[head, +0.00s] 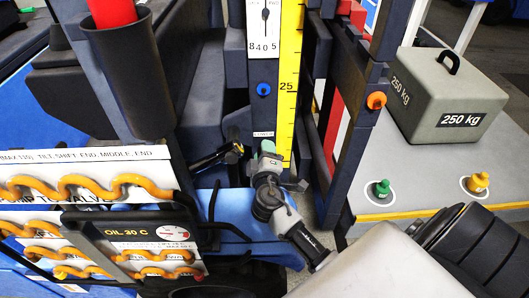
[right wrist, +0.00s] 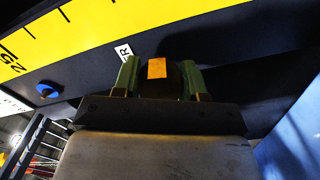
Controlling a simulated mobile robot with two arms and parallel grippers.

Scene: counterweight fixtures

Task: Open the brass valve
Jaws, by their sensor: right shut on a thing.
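My right gripper (head: 267,152) reaches in from the lower right in the head view, its green fingertip against the dark column below a small label ending in "ER". In the right wrist view its two green fingers (right wrist: 157,80) are shut on a dark rounded part with an orange patch (right wrist: 157,68). This part sits at the column face; the fingers and wrist hide much of it. I cannot tell whether it is the brass valve, and no other plainly brass valve shows.
A yellow scale (head: 291,70) and a blue knob (head: 263,89) are on the column above my gripper. A black lever (head: 215,158) stands close at left. A 250 kg weight (head: 445,95) rests on the grey platform at right.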

